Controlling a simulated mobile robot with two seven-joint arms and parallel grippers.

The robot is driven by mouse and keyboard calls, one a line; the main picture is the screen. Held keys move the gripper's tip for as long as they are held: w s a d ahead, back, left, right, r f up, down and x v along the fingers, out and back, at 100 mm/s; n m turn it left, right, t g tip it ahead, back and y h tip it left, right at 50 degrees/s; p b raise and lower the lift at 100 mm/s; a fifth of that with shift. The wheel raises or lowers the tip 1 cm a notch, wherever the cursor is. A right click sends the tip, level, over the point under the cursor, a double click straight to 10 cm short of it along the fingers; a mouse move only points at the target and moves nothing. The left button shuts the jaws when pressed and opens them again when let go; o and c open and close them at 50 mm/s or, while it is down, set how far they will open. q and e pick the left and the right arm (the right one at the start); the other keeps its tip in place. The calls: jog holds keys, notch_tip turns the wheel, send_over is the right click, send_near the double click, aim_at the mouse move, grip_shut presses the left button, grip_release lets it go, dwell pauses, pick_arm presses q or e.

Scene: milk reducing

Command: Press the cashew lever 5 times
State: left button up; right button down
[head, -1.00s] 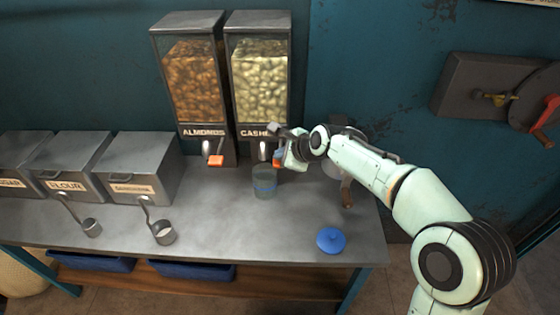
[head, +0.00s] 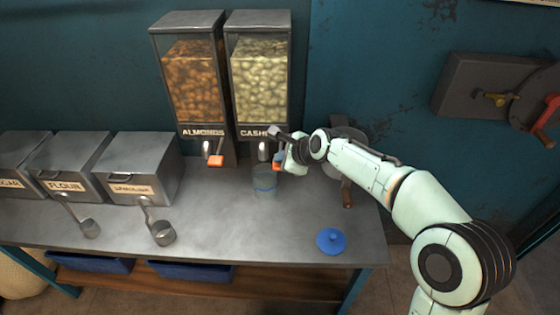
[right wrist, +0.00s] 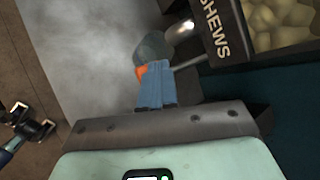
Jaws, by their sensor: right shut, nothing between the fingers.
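The cashew dispenser (head: 260,85) stands at the back of the table, filled with pale nuts, right of the almond dispenser. Its lever (right wrist: 139,72) shows as a bit of orange at my fingertips in the right wrist view; most of it is hidden by the gripper. My right gripper (head: 279,163) is at the front of the cashew dispenser, beside its spout (head: 263,150). In the right wrist view its blue fingers (right wrist: 153,85) are together and empty, close against the lever; contact is unclear. A clear jar with a blue band (head: 264,183) stands below the spout. My left gripper does not show.
The almond dispenser (head: 194,80) has an orange lever (head: 215,160). Metal bins (head: 140,165) and scoops (head: 163,233) are at the left. A blue lid (head: 331,241) lies at the front right. A wooden-handled item (head: 347,195) is partly behind my arm. The front middle is clear.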

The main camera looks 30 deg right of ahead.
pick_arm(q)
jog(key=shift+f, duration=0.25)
pick_arm(e)
jog(key=shift+f, duration=0.55)
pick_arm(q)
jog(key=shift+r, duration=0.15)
pick_arm(e)
jog(key=shift+r, duration=0.1)
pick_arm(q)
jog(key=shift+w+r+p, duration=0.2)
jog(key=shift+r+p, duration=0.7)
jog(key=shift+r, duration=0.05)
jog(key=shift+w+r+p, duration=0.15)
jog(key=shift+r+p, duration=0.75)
pick_arm(e)
jog(key=shift+r, duration=1.65)
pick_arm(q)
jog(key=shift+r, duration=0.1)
pick_arm(e)
jog(key=shift+r, duration=0.15)
